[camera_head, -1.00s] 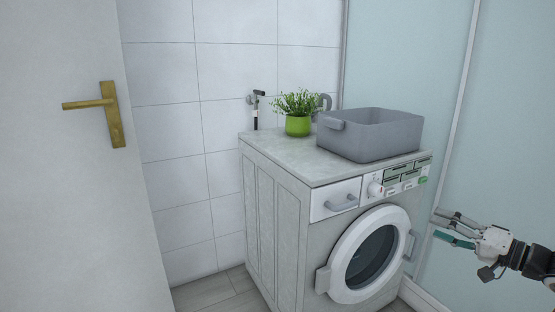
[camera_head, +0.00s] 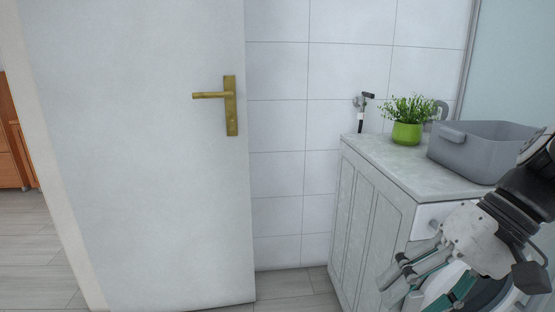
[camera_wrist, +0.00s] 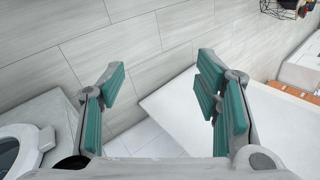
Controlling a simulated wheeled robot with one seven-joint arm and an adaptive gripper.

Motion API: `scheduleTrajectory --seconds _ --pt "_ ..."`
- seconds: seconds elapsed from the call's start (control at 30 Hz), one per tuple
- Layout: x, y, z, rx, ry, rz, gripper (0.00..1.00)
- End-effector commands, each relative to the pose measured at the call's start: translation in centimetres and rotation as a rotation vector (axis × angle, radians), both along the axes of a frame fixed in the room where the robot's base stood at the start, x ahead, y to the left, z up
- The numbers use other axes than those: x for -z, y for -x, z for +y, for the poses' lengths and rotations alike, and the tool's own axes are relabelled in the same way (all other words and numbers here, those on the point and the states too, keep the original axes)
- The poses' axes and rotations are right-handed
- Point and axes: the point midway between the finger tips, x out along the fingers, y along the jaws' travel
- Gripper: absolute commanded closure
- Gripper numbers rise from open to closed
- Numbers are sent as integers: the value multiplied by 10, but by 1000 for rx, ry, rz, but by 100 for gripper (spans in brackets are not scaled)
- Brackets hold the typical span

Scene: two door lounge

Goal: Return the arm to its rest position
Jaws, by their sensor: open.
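My gripper (camera_head: 399,283) is in the lower right of the head view, in front of the washing machine (camera_head: 373,212) and partly covering its round door. In the wrist view my gripper (camera_wrist: 160,90) is open, with green pads on both fingers and nothing between them. The fingers point out over grey floor planks. My arm comes in from the right edge of the head view.
A white door (camera_head: 150,150) with a brass handle (camera_head: 230,105) stands at the left. A grey basin (camera_head: 480,155) and a green potted plant (camera_head: 407,132) sit on the washing machine. Wood-toned furniture (camera_head: 15,150) and open floor (camera_head: 40,240) show past the door.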

Motion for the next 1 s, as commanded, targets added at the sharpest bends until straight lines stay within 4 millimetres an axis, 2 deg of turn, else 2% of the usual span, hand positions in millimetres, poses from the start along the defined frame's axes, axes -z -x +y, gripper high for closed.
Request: scheduleTrajectory --seconds 0.03,0.17,0.3,0.4,0.73,1.0 --pt "-2 17 13 -38 61 15 43" --pt "-1 61 28 -93 221 52 43" --pt "3 98 29 -120 368 48 43" --pt "5 115 26 -127 446 32 43" --pt "10 147 8 -119 614 -54 43" --pt "-32 139 8 -102 611 -87 43"
